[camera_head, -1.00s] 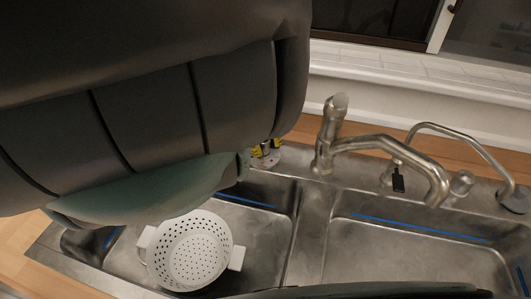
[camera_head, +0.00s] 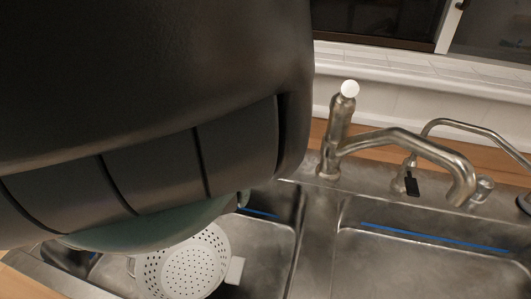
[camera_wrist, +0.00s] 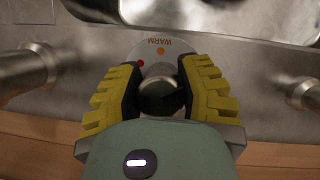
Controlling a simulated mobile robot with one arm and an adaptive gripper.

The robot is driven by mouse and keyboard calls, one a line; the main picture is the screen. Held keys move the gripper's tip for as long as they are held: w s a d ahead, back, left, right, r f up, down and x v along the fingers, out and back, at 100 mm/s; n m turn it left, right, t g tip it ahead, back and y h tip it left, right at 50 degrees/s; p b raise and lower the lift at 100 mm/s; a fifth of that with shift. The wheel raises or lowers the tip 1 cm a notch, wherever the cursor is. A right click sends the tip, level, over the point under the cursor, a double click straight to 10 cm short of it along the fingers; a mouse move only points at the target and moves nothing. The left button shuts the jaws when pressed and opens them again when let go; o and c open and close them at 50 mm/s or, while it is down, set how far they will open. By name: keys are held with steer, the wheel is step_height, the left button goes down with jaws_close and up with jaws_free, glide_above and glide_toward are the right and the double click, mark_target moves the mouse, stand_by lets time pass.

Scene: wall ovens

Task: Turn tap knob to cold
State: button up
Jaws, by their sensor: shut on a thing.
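The tap knob (camera_wrist: 158,92) is a round metal knob on a pale dial plate (camera_wrist: 150,48) in the wrist view. The plate shows the word WARM, an orange dot and a red dot; the rest of it is hidden. My gripper (camera_wrist: 161,82) has yellow ribbed fingers on both sides of the knob and is shut on it. In the head view my arm covers the knob and gripper. The metal faucet (camera_head: 340,130) stands behind the sink, its spout (camera_head: 420,150) reaching over the right basin.
The steel sink has a left basin holding a white colander (camera_head: 185,265) and an empty right basin (camera_head: 430,265). A thin curved second spout (camera_head: 475,132) and a small black tag (camera_head: 412,186) are at the back right. A window ledge is behind.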

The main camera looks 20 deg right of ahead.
stand_by(0.3)
steer(key=o, duration=1.2)
steer(key=shift+r, duration=0.1)
steer(key=v, duration=0.7)
steer(key=shift+w+r, duration=0.1)
stand_by(0.4)
